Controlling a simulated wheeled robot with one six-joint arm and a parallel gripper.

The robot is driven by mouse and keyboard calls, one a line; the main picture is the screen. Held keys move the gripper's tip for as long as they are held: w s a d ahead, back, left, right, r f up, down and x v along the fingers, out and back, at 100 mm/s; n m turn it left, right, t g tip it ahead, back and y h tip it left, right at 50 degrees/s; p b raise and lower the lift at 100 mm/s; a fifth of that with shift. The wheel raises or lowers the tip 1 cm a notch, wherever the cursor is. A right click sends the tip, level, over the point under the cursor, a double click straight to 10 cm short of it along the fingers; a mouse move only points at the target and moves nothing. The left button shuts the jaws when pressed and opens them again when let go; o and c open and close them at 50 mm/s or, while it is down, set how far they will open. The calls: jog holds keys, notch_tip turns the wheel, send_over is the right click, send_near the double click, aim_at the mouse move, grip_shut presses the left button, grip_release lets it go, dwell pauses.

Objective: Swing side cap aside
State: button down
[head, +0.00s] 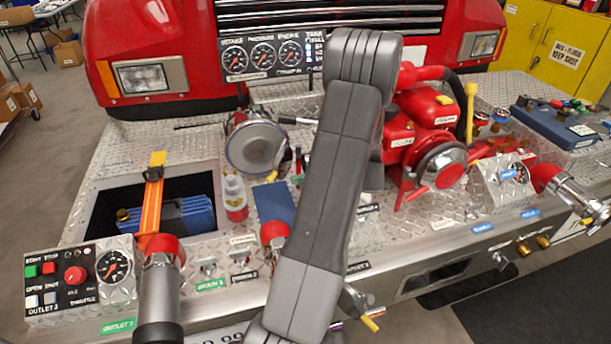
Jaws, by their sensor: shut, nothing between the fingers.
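I cannot tell for sure which part is the side cap. A round silver cap (255,147) faces me at the left of centre on the bumper deck. A red-rimmed chrome cap (442,166) sits on the front of the red pump (415,125), right of my arm. Chrome fittings with red collars stand at the deck's front left (160,275) and right (570,190). My grey arm crosses the middle of the view and hides part of the deck and pump. My gripper does not show.
An open well at left holds a blue item (175,215) under an orange strap (151,205). A control box (82,282) stands at front left, a gauge panel (268,56) behind. Small levers line the front edge.

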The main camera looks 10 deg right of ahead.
aim_at(285, 165)
jog(key=p+x, duration=0.1)
jog(key=x, duration=0.5)
jog(key=shift+d, duration=0.1)
jog(key=shift+f, duration=0.1)
